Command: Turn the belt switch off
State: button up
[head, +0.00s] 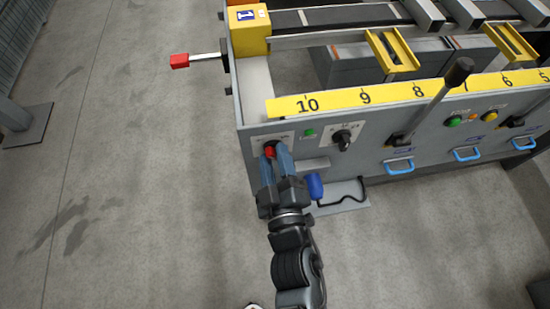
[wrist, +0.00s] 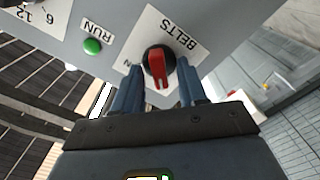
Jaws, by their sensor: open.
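The belt switch (wrist: 159,66) is a black round knob with a red handle, on a white plate lettered BELTS in the wrist view. In the head view its red handle (head: 269,151) shows at the left end of the grey front panel. My gripper (head: 275,155) is open, with its two blue fingers on either side of the switch. In the wrist view the fingers (wrist: 157,90) stand left and right of the red handle, with small gaps beside it. I cannot tell whether they touch the knob. Part of the plate's lettering is hidden by a finger.
A green RUN light (wrist: 93,46) sits beside the switch plate. A black selector knob (head: 343,139) is farther right on the panel. A black-knobbed lever (head: 458,73) and blue handles (head: 398,166) follow. A red-tipped rod (head: 180,61) sticks out left. Open floor (head: 130,200) lies left.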

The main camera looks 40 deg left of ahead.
jog(key=v, duration=0.7)
jog(key=shift+s+d+p, duration=0.25)
jog(key=shift+p, duration=0.2)
jog(key=s+d+r+m+t+h+p, duration=0.1)
jog(key=s+d+r+m+h, duration=0.15)
jog(key=d, duration=0.45)
jog(key=s+d+r+m+t+h, duration=0.1)
jog(key=s+d+m+h, duration=0.1)
jog(key=d+m, duration=0.35)
jog(key=s+d+r+m+t+h+p, duration=0.1)
jog(key=s+d+h, duration=0.1)
jog(key=d, duration=0.6)
jog(key=s+d+r+m+h+p, duration=0.1)
jog(key=s+d+r+m+h, duration=0.6)
jog(key=s+d+r+m, duration=0.3)
jog(key=d+r, duration=0.3)
jog(key=shift+s+d+r+p, duration=0.2)
jog(key=shift+s+r+p, duration=0.05)
jog(key=shift+s+p, duration=0.15)
